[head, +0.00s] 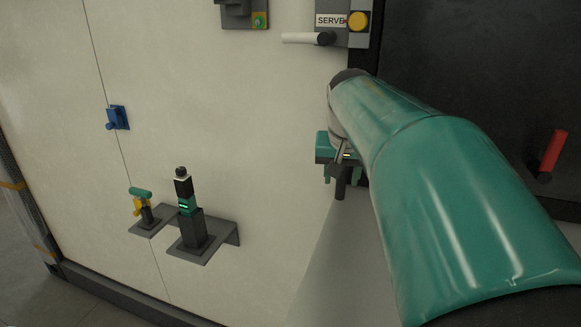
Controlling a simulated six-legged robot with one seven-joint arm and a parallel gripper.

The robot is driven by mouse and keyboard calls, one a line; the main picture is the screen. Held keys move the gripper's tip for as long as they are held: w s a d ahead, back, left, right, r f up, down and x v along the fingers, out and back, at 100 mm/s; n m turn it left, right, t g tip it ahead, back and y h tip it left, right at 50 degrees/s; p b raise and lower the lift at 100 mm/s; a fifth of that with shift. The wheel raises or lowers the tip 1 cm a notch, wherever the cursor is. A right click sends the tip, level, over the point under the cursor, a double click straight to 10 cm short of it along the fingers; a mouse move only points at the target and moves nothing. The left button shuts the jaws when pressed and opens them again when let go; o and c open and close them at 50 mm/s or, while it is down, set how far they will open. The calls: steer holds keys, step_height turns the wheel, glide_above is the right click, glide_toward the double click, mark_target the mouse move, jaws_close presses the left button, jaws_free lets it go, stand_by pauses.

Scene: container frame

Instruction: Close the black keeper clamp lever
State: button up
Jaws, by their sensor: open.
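My gripper (341,176) is in the middle of the head view, beyond my large teal arm. It is close to the pale wall, just left of the dark panel's edge. Its jaws are open, but they are small and partly covered by my arm. A short dark upright piece (340,190) shows at the jaws. I cannot tell whether it is the black keeper clamp lever or a part of my gripper. No other part shows clearly as that lever. My arm hides the area right of the gripper.
A white-handled lever (302,38) and yellow button (358,21) are above. A blue latch (117,117) is on the left wall. Below it, shelf brackets (205,250) jut out, carrying a black device (190,210) and teal-yellow tool (141,202). A red handle (553,151) is at right.

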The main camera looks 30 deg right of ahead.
jaws_close()
steer(key=shift+t, duration=0.4)
steer(key=t, duration=0.1)
steer(key=t+y, duration=0.1)
steer(key=m+y, duration=0.1)
steer(key=shift+w+a+r+t, duration=0.1)
steer(key=shift+w+a+t, duration=0.2)
steer(key=shift+t, duration=0.1)
steer(key=m+t+y, duration=0.1)
steer(key=t+y, duration=0.1)
steer(key=t, duration=0.1)
steer(key=r+m+t+y, duration=0.1)
steer(key=t, duration=0.3)
steer(key=w+r+m+t+y, duration=0.1)
steer(key=t+y, duration=0.1)
steer(key=t, duration=0.2)
steer(key=shift+w+a+m+y, duration=0.1)
steer(key=shift+a+m+y, duration=0.2)
steer(key=shift+a, duration=0.1)
